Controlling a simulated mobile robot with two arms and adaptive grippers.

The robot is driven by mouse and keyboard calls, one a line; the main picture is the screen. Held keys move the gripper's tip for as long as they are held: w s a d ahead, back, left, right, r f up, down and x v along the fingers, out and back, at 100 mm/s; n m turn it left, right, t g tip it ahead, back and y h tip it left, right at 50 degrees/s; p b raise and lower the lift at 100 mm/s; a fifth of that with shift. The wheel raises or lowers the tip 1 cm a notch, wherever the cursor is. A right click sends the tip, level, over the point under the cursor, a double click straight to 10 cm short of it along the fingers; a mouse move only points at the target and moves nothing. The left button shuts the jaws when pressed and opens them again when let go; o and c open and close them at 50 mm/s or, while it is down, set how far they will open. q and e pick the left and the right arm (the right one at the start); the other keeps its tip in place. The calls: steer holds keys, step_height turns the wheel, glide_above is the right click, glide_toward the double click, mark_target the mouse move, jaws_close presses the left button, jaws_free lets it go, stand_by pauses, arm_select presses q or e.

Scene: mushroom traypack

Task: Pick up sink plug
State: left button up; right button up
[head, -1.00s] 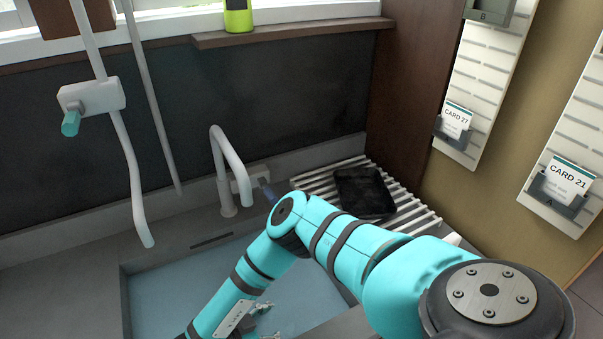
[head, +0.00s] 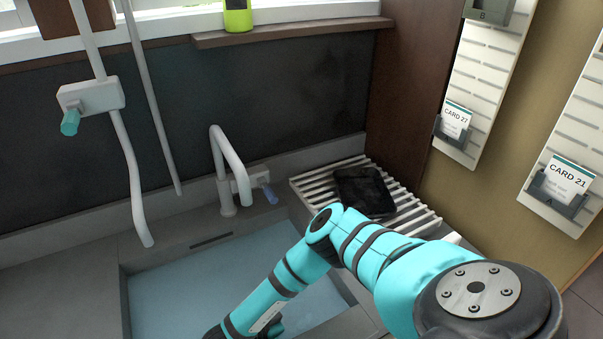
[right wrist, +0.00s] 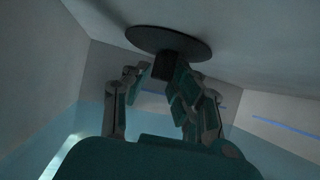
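The sink plug (right wrist: 168,42) shows in the right wrist view as a dark round disc with a short black stem. The stem points toward my right gripper (right wrist: 162,77). Its fingers stand apart on either side of the stem's end, with a small gap visible at the left finger. I cannot tell whether the right fingers touch the stem. In the head view my right arm reaches down into the blue water of the sink (head: 124,300), and its gripper is out of the frame. The plug is not visible there. My left gripper is in neither current view.
A white faucet (head: 219,160) stands behind the sink, and a white pipe (head: 130,180) hangs at the left. A white slatted rack (head: 310,183) with a dark flat item (head: 362,192) on it lies right of the sink. Card holders line the right wall.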

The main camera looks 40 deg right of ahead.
jaws_close()
